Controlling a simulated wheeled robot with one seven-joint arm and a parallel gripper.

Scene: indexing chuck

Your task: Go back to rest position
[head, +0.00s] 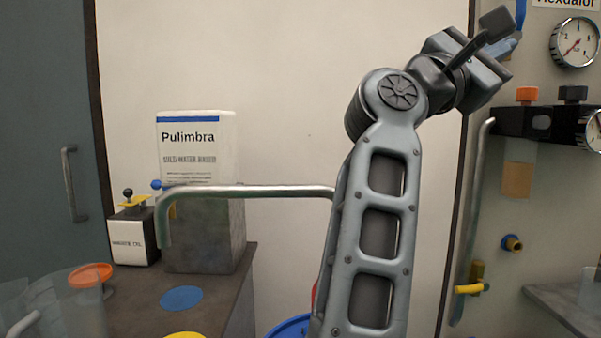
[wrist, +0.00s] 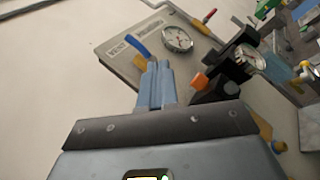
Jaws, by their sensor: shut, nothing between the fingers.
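My gripper (wrist: 155,84) shows in the wrist view with its light blue fingers together and nothing between them. In the head view my arm rises at the right of centre and bends at the top towards the right panel. There my gripper (head: 503,47) is partly hidden behind my wrist, near the panel's upper left edge. In the wrist view a blue lever (wrist: 141,47) and a round gauge (wrist: 177,39) on the panel lie beyond the fingertips. I cannot tell whether the fingers touch anything.
The right panel carries a gauge (head: 575,42), a black manifold (head: 545,123) with an orange knob (head: 527,94), and a yellow-handled valve (head: 470,288). A bent metal pipe (head: 250,191) runs before a Pulimbra box (head: 195,150) at left. The pale wall (head: 300,90) between is bare.

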